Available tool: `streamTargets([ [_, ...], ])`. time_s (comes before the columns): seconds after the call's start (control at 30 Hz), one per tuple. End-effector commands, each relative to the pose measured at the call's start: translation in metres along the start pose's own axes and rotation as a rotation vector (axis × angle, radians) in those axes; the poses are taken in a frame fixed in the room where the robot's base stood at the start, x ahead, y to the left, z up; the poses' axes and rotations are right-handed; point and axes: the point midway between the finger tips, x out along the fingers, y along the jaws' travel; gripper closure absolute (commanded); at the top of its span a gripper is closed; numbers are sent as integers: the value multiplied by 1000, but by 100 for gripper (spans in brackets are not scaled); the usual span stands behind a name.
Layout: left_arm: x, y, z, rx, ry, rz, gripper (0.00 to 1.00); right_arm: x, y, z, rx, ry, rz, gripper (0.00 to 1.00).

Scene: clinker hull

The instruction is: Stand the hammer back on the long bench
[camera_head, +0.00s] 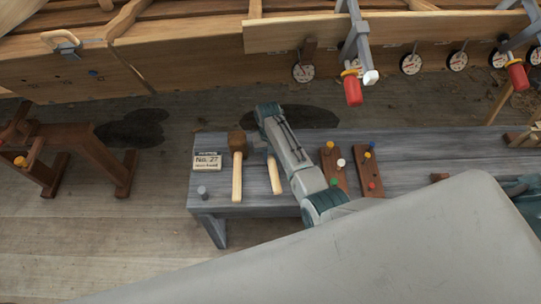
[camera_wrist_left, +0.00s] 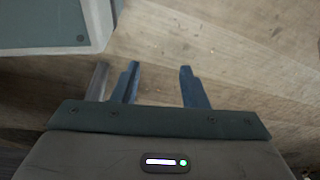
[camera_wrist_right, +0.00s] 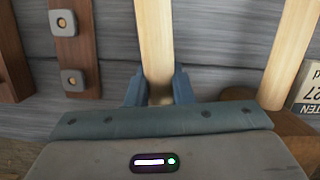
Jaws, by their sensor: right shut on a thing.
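The hammer shows as a pale wooden handle (camera_head: 274,176) over the left part of the grey long bench (camera_head: 420,147). My right gripper (camera_wrist_right: 158,92) is shut around that handle (camera_wrist_right: 154,40) in the right wrist view. The hammer's head is hidden under the gripper and wrist. I cannot tell whether the handle touches the bench. In the head view my right arm reaches in over the bench and covers the grip. My left gripper (camera_wrist_left: 158,85) is open and empty above the plank floor in the left wrist view.
A wooden mallet (camera_head: 237,178) lies left of the held handle, close by. A "No. 27" card (camera_head: 206,161) and a small grey cylinder (camera_head: 202,191) are at the bench's left end. Peg boards (camera_head: 369,172) lie right of my arm. The clinker hull (camera_head: 180,60) with clamps stands behind.

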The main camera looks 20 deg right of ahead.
Motion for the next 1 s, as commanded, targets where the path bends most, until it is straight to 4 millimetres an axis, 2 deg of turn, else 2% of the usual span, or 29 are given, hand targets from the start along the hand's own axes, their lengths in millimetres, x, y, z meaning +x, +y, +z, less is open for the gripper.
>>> streamTargets([
  [0.2,2,0,0,0,0,0,60,3,0,-2,0,2,0,100],
  [0.23,1,0,0,0,0,0,60,3,0,-2,0,2,0,73],
  [0.33,1,0,0,0,0,0,60,3,0,-2,0,2,0,54],
  [0.6,1,0,0,0,0,0,60,5,0,0,0,-1,0,54],
  [0.77,-8,0,-5,1,3,0,60,3,0,-1,0,0,0,54],
  [1.0,14,-1,18,-2,-9,0,60,-8,0,1,0,1,0,54],
])
